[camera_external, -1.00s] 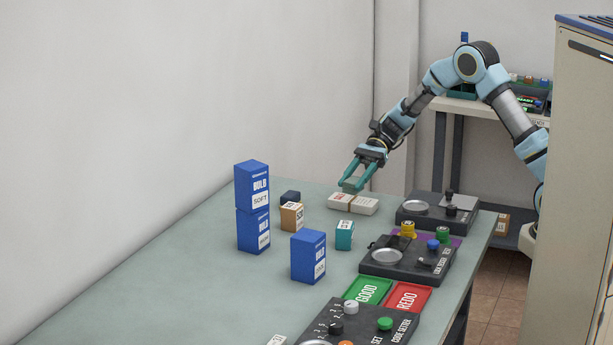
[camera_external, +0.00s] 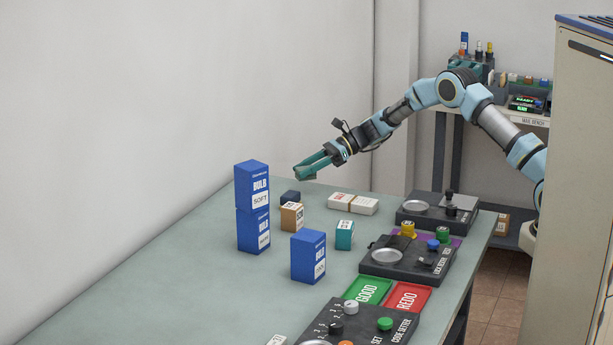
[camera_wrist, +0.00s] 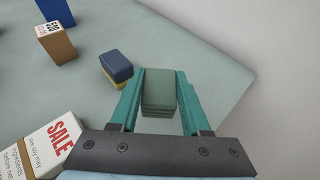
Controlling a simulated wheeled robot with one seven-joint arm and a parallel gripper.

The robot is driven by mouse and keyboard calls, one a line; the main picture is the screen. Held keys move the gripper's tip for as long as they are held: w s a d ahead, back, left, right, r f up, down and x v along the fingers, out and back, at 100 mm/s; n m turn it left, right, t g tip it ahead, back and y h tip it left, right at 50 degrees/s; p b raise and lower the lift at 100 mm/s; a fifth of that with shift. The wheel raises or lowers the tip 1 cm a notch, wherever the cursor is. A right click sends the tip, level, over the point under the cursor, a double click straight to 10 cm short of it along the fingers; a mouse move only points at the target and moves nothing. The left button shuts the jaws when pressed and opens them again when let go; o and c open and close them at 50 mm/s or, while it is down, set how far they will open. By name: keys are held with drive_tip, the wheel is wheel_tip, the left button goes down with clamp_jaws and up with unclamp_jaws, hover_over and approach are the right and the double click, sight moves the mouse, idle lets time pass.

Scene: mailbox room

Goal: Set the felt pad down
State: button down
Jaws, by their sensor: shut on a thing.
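The felt pad (camera_wrist: 159,92) is a grey-green, layered block. In the wrist view it sits between the two teal fingers of my gripper (camera_wrist: 160,74), which is shut on it. The pad itself is hard to make out there. In the wrist view the navy block (camera_wrist: 116,66) has a yellow underside and lies left of my fingers.
Dark devices (camera_external: 437,212) and green and red trays (camera_external: 368,291) line the right side. Bare table shows ahead of my fingers (camera_wrist: 200,55).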

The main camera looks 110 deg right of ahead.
sight(305, 193)
drive_tip(key=shift+f, duration=2.1)
drive_tip(key=shift+f, duration=0.2)
drive_tip(key=shift+c, duration=1.8)
unclamp_jaws()
drive_tip(key=shift+r, duration=0.2)
drive_tip(key=b+v, duration=0.1)
drive_tip(key=v, duration=1.1)
